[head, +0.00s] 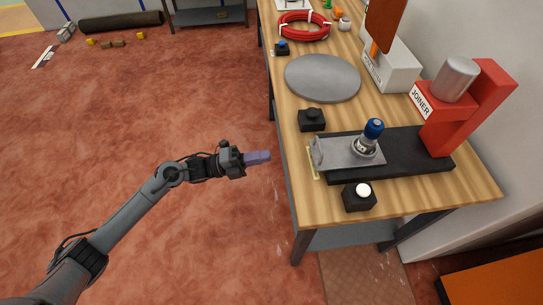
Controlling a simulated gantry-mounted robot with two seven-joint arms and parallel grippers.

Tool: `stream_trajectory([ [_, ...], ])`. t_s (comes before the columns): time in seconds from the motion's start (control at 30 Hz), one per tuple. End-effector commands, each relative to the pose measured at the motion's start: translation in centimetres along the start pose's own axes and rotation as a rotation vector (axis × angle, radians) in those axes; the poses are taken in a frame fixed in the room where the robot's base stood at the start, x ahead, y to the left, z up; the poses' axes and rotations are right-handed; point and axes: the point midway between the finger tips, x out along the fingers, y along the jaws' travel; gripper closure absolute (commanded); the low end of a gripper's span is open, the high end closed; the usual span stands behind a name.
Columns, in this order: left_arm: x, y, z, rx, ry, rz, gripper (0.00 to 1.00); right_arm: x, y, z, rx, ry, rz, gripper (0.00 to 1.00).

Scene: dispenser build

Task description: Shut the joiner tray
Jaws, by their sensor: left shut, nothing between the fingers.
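The red joiner (478,110), labelled JOINER, stands on a black base at the near right of the wooden table. Its grey metal tray (338,151) is slid out to the left along the base, with a raised handle at its left end. A grey and blue part (370,135) stands upright in a round holder on the tray. My left gripper (268,157) is shut and empty, with its purple fingers pointing right. It is left of the table's edge, apart from the tray handle. My right gripper is out of view.
A black box with a white button (361,195) sits in front of the tray, and a black box (312,119) behind it. A grey disc (323,77), a white machine (391,65) and a red coil (302,26) are farther back. The floor left of the table is clear near my arm.

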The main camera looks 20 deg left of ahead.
Motion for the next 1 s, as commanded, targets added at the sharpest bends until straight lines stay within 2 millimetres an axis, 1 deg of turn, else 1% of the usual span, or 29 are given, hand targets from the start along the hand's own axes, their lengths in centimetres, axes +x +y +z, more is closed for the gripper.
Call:
stream_trajectory([
  [0.4, 7.4, 0.0, 0.0, -0.001, 0.001, -0.005, 1.00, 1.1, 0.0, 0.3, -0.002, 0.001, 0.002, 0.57],
  [0.6, 10.4, 0.0, -0.1, 0.000, 0.001, -0.003, 1.00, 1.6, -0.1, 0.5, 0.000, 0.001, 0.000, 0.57],
  [0.8, 12.1, 0.0, 0.0, -0.001, 0.000, -0.001, 1.00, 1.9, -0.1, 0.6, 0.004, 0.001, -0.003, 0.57],
  [1.0, 12.6, 0.0, -0.1, -0.001, -0.001, 0.001, 1.00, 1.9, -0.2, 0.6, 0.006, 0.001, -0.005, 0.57],
])
